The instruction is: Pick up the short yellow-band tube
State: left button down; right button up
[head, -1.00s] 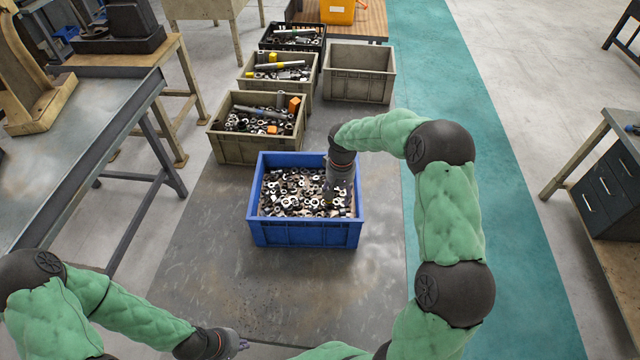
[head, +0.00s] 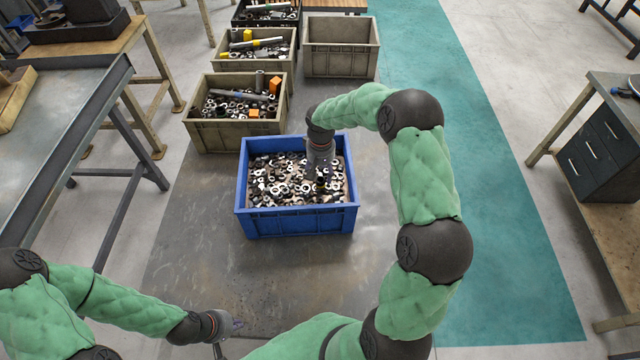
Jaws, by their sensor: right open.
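The blue bin (head: 297,222) is full of loose nuts and rings. My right gripper (head: 319,181) points down into its right half, with its fingers open just over the parts. A small dark piece with a yellow band (head: 321,186) shows at the fingertips. It looks like the short tube, but it is partly hidden and I cannot tell whether the fingers touch it. My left gripper (head: 236,325) is low at the front left, away from the bin. Its fingers are too small to read.
Behind the bin stand an olive crate of mixed parts (head: 221,137), another with a yellow-banded long tube (head: 262,43), a black crate (head: 268,17) and an empty grey crate (head: 340,65). The table (head: 205,235) is bare left of the bin.

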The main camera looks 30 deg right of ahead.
aim_at(320, 179)
pick_arm(q)
jog(key=shift+s+f+b, duration=0.1)
jog(key=shift+f+b, duration=0.7)
jog(key=shift+f, duration=0.1)
pick_arm(e)
notch_tip(320, 179, down, 4)
jog(key=shift+s+a, duration=0.15)
pick_arm(q)
jog(key=shift+f, duration=0.1)
pick_arm(e)
jog(key=shift+f, duration=0.3)
jog(key=shift+r, duration=0.1)
jog(key=shift+c, duration=1.1)
grip_shut()
